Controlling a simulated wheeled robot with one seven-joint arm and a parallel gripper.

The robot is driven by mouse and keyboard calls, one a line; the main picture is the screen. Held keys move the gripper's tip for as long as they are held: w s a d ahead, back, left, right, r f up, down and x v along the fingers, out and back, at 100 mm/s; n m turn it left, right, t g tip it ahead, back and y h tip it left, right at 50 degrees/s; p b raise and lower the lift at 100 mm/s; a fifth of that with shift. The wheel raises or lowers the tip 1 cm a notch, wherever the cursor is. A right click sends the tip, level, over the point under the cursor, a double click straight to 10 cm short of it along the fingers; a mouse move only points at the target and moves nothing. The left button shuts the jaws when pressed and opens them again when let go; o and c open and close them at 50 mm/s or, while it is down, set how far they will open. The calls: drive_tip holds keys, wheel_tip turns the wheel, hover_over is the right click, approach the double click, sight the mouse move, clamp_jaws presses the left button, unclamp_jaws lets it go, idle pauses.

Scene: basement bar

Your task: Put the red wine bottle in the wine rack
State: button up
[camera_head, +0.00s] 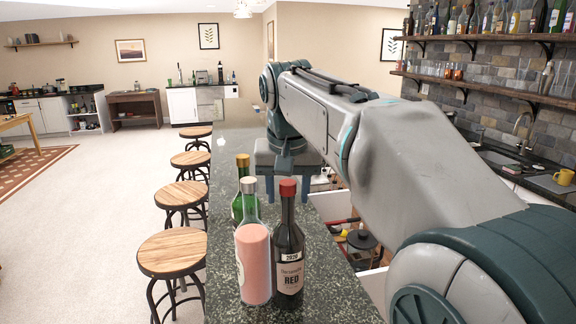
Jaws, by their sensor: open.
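The red wine bottle (289,256) stands upright on the dark speckled bar counter (325,300). It has a red cap, dark glass and a label reading "RED". A bottle with pink contents and a silver cap (252,262) stands close at its left. A green bottle with a gold cap (239,207) stands just behind them. My gripper (287,194) hangs beyond the bottles over the counter, fingers pointing down, open. The bottle tops hide part of it. It appears apart from the red wine bottle. I cannot make out a wine rack.
Several wooden-topped stools (172,252) line the counter's left side. Shelves of bottles and glasses (490,80) and a sink counter (490,155) are at the right. My arm hides much of the right side. The counter in front of the bottles is clear.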

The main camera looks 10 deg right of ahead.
drive_tip(key=v, duration=1.1)
